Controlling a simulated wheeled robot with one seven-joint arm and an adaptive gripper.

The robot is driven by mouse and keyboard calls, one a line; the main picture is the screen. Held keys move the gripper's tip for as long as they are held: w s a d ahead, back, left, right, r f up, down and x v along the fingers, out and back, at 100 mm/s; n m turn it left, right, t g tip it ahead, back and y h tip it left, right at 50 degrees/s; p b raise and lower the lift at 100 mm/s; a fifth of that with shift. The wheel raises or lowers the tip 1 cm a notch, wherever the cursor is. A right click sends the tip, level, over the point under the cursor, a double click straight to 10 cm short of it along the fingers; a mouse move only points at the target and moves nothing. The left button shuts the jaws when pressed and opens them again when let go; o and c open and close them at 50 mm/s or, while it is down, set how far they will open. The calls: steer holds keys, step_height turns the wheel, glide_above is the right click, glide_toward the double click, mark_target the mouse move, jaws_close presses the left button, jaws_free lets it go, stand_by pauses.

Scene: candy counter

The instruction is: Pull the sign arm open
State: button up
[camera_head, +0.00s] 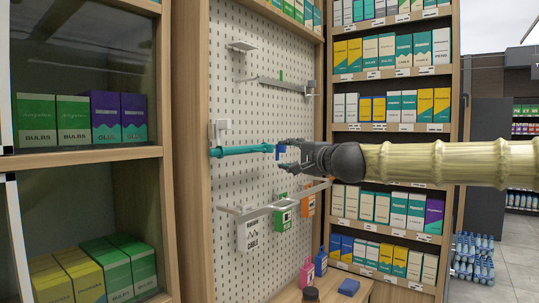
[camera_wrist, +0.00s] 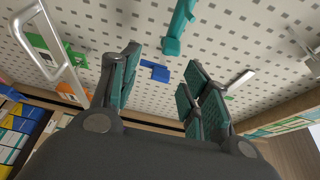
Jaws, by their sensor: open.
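The sign arm is a teal bar (camera_head: 240,151) that reaches across the front of the white pegboard. Its left end is at a white bracket (camera_head: 219,130). In the wrist view the teal bar (camera_wrist: 178,32) comes in from the top, with its thicker end beyond my fingers. My gripper (camera_head: 284,154) is open, pointing left, close to the bar's right end. In the wrist view nothing is held between the fingers (camera_wrist: 163,82). A small blue piece (camera_wrist: 155,70) shows between the fingertips, and the head view shows it by the fingers (camera_head: 280,150); its mounting is unclear.
A metal hook rail (camera_head: 270,206) with hanging packets sticks out below my gripper. Another rail (camera_head: 283,84) is above. Stocked shelves (camera_head: 390,110) stand behind my arm, and a cabinet (camera_head: 80,155) is at left. Small items lie on the wooden ledge (camera_head: 335,288).

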mark_target(269, 146)
steer(key=a+r+p, duration=0.2)
steer(key=a+r, duration=0.1)
steer(key=a, duration=0.1)
steer(key=w, duration=0.2)
steer(key=w+f, duration=0.1)
steer(key=w, duration=0.1)
steer(key=w+a+f+p, duration=0.1)
steer(key=w, duration=0.2)
steer(key=shift+a+f, duration=0.1)
steer(key=shift+f, duration=0.15)
steer(key=shift+w+a+r, duration=0.1)
steer(key=shift+w+a, duration=0.05)
steer(key=shift+w, duration=0.05)
steer(key=shift+s+a+r, duration=0.2)
steer(key=shift+s+r, duration=0.5)
steer(key=shift+s, duration=0.15)
steer(key=shift+w+f, duration=0.7)
steer(key=shift+w, duration=0.25)
steer(key=shift+c, duration=0.4)
steer(key=shift+s+r, duration=0.35)
steer(key=shift+s, duration=0.05)
steer(key=c, duration=0.7)
steer(key=shift+s, duration=0.1)
jaws_close()
steer(key=shift+f, duration=0.1)
